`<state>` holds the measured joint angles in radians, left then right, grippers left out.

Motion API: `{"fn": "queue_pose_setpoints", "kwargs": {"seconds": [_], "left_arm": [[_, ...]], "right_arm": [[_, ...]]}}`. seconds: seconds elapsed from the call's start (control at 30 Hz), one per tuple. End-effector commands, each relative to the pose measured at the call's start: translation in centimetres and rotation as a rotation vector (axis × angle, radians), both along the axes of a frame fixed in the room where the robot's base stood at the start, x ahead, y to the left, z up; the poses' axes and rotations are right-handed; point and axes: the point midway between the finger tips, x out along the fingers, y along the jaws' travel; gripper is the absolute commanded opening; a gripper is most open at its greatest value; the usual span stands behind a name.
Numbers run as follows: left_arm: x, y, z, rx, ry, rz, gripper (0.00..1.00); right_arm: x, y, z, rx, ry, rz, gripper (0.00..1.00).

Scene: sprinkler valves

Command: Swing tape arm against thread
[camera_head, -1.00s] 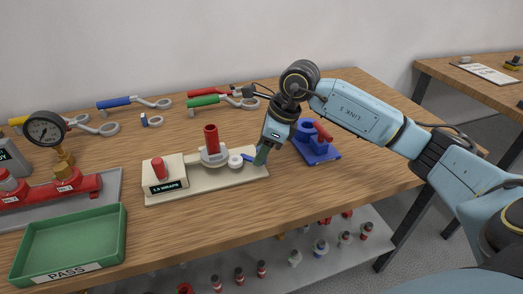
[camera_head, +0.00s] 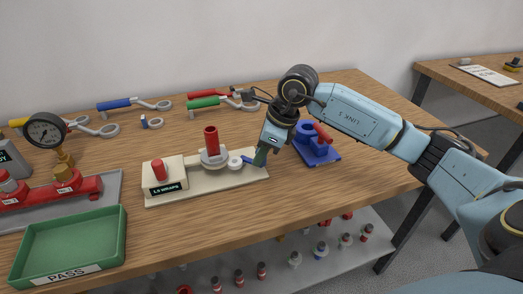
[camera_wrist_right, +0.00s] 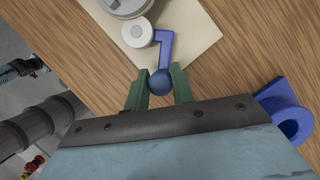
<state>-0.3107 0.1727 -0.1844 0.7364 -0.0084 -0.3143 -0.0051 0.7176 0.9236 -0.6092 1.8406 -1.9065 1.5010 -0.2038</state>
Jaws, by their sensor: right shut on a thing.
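The taping station's beige base (camera_head: 205,190) lies on the table, with a red cylinder (camera_head: 211,139) upright in a grey chuck and a dark label reading 1.5 WRAPS. Beside the chuck is a white tape roll (camera_head: 235,162) on a blue tape arm (camera_head: 248,160). In the right wrist view the blue arm (camera_wrist_right: 166,48) runs from the white roll (camera_wrist_right: 137,32) to a round blue knob (camera_wrist_right: 160,82). My right gripper (camera_wrist_right: 159,90) is shut on that knob, one green finger on each side; in the head view (camera_head: 260,158) it is at the base's right end. My left gripper is not in view.
A blue fixture with a red handle (camera_head: 318,144) stands close to the right of my gripper. A green PASS tray (camera_head: 70,247), a red manifold (camera_head: 60,190) with a gauge (camera_head: 45,129), and several colored-handled wrenches (camera_head: 133,103) occupy the left and back.

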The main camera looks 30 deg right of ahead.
Motion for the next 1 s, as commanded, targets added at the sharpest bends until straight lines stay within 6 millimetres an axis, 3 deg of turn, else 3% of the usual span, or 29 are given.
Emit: {"fn": "queue_pose_setpoints", "kwargs": {"seconds": [0.57,1.0], "left_arm": [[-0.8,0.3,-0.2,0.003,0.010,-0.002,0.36],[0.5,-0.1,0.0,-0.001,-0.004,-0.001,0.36]], "right_arm": [[-0.7,2.2,0.1,-0.002,-0.003,-0.423,0.01],[-0.5,3.7,0.1,0.001,-0.002,-0.698,0.01]]}}
